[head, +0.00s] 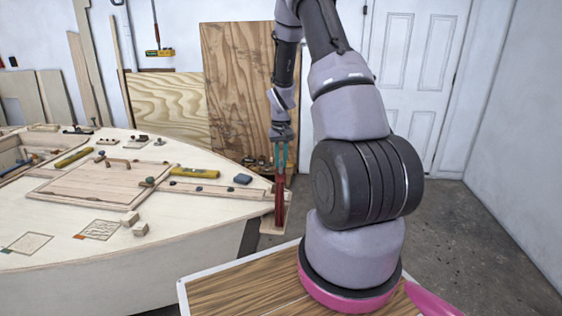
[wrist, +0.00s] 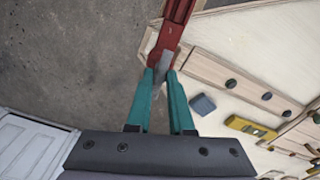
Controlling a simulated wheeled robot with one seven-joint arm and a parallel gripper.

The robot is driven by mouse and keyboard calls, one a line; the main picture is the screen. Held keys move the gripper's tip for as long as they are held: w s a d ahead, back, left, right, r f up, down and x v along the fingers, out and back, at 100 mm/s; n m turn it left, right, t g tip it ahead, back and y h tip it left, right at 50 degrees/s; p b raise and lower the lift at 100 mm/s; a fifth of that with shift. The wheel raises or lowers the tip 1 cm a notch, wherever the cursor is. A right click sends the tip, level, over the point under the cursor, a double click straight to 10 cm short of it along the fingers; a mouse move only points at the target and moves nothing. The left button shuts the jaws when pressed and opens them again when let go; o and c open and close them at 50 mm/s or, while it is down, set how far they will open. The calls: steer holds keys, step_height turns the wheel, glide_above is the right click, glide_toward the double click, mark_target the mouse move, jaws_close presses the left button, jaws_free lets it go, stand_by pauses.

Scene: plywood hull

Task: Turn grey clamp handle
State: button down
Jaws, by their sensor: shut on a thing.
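A red clamp (head: 280,200) stands upright at the pointed right end of the plywood hull. In the wrist view the red clamp (wrist: 174,28) reaches up to the top edge. Its grey handle (wrist: 166,60) shows between my teal fingertips. My gripper (head: 281,162) points down over the clamp in the head view. In the wrist view my gripper (wrist: 161,76) is shut on the grey handle, and the fingers hide part of it. The handle is too small to make out in the head view.
The pale hull deck (head: 205,210) holds a blue block (head: 243,179), a yellow level (head: 195,172), a hatch panel (head: 105,184) and several small wooden parts. A wood-topped surface (head: 235,297) is in front. Bare concrete floor (head: 470,240) lies to the right.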

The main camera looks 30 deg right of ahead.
mark_target(281, 164)
steer(key=shift+s+f, duration=0.1)
steer(key=c, duration=0.8)
jaws_free()
step_height(281, 164, up, 11)
steer(key=shift+s+f, duration=0.1)
steer(key=shift+o, duration=0.3)
